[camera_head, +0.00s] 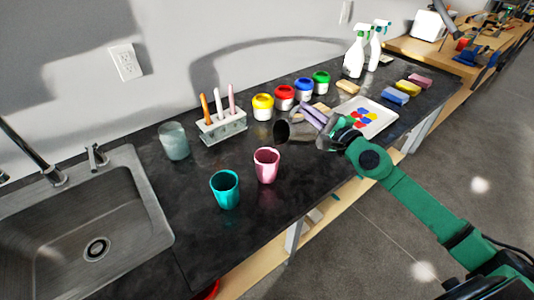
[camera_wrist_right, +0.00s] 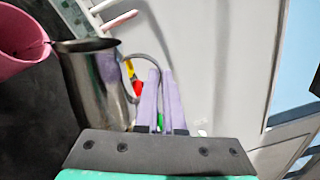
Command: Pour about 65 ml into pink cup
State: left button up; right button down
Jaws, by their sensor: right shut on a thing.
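The pink cup (camera_head: 266,166) stands upright on the dark counter, right of a teal cup (camera_head: 227,190). My right gripper (camera_head: 313,116) is shut on a metal pitcher (camera_head: 298,133), behind and to the right of the pink cup. The pitcher is tilted, its dark mouth facing left, and is held above the counter. In the right wrist view the pitcher (camera_wrist_right: 100,88) has its handle between my lilac fingers (camera_wrist_right: 162,85), with the pink cup (camera_wrist_right: 22,38) near its rim. I cannot make out liquid in either. My left gripper is not in view.
A sink (camera_head: 75,235) is at left, with a grey cup (camera_head: 174,141) beside it. A brush holder (camera_head: 222,128), several paint jars (camera_head: 263,107) and a white palette (camera_head: 385,117) stand behind. Free counter lies in front of the cups.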

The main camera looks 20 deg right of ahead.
aim_at(310, 126)
jog(key=shift+s+a+r+n+p, duration=0.15)
jog(key=shift+a+r+n+p, duration=0.35)
jog(key=shift+p, duration=0.35)
dwell(1.3)
jog(key=shift+s+a+r+p, duration=0.1)
jog(key=shift+a+r+p, duration=0.1)
jog(key=shift+p, duration=0.3)
